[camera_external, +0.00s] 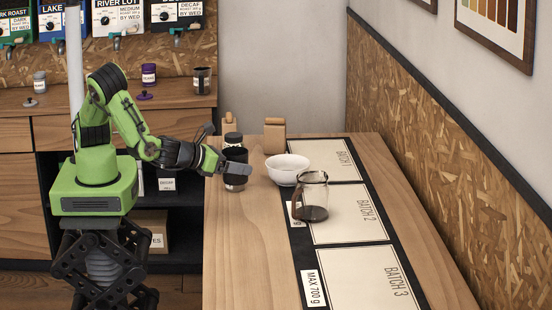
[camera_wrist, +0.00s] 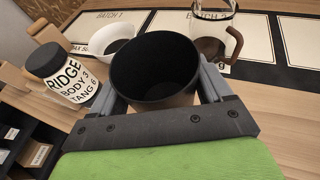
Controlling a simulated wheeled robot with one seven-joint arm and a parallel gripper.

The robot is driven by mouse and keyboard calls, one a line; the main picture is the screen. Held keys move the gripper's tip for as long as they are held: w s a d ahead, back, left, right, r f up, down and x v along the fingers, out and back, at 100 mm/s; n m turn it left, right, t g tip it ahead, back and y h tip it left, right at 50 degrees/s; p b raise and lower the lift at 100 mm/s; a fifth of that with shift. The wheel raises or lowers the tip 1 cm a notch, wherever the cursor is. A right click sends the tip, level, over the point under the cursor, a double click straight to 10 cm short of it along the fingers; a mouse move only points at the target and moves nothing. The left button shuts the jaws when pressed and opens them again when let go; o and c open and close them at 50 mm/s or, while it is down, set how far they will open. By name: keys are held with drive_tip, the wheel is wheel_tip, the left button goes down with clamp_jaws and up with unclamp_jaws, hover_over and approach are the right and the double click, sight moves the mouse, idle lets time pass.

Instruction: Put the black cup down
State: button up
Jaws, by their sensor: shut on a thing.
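The black cup (camera_wrist: 155,68) is between the two fingers of my gripper (camera_wrist: 160,82), upright, with its open dark mouth facing the wrist camera. In the outside view, the cup (camera_external: 236,154) is at the left edge part of the wooden table (camera_external: 245,240), with my gripper (camera_external: 238,171) shut across its middle. The finger hides part of its side. I cannot tell whether its bottom touches the table.
A dark-lidded jar (camera_wrist: 66,72) stands close to the left of the cup. A white bowl (camera_external: 288,168) and a glass carafe (camera_external: 313,196) stand farther right, beside the batch mats (camera_external: 345,262). The table's near left part is clear.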

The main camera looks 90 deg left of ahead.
drive_tip(key=d+m+h+b, duration=0.4)
drive_tip(key=d+m+h, duration=0.25)
drive_tip(key=d, duration=1.05)
drive_tip(key=shift+t+h, duration=0.4)
drive_tip(key=shift+h, duration=0.15)
drive_tip(key=f+b, duration=0.1)
drive_tip(key=f, duration=0.2)
drive_tip(key=f+b, duration=0.1)
drive_tip(key=f, duration=0.2)
drive_tip(key=f+b, duration=0.2)
drive_tip(key=f, duration=0.1)
drive_tip(key=shift+d+f, duration=0.3)
drive_tip(key=shift+d, duration=0.05)
